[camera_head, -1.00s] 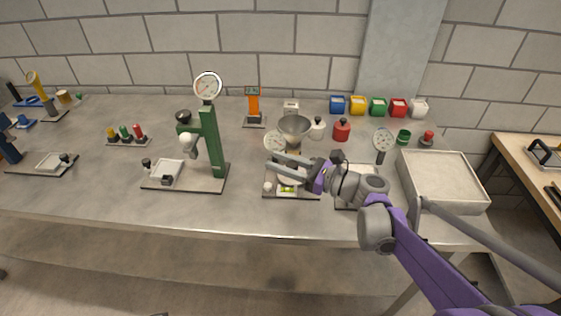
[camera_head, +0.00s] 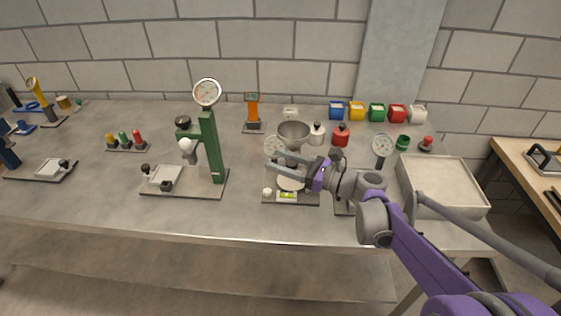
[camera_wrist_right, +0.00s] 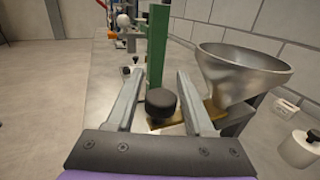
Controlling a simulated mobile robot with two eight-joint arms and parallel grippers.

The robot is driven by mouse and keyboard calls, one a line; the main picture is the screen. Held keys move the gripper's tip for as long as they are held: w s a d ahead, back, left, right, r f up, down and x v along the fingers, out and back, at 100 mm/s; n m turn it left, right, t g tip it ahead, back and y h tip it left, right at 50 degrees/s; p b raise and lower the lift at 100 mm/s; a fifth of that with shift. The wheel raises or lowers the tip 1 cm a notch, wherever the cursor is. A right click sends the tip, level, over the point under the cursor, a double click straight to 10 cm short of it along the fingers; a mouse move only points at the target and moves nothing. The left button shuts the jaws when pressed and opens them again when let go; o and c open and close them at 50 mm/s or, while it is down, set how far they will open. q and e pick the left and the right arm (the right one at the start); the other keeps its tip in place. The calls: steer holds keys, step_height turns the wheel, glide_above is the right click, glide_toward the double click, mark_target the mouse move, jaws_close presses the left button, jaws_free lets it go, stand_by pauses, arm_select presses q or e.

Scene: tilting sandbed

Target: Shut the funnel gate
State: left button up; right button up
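The metal funnel (camera_head: 294,132) stands on its small stand at the middle of the table. It is large at the right of the wrist view (camera_wrist_right: 243,72). Beneath it is a flat brass gate plate (camera_wrist_right: 170,124) with a round black knob (camera_wrist_right: 160,103). My right gripper (camera_head: 270,161) is open, just below the funnel in the head view. In the wrist view its two fingers lie either side of the knob, with gaps showing. How far the plate covers the funnel's outlet is hidden. My left gripper is not in view.
A green press-like stand (camera_head: 212,145) with a dial rises left of my right gripper. A white pan and a level sit on the base plate (camera_head: 312,198) below the gripper. A dial gauge (camera_head: 381,146) and a sand tray (camera_head: 478,209) stand right. White and red weights are behind.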

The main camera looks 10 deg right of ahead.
steer(key=shift+o, duration=0.7)
steer(key=v, duration=1)
steer(key=shift+s+d+b, duration=0.2)
steer(key=shift+d+b, duration=0.15)
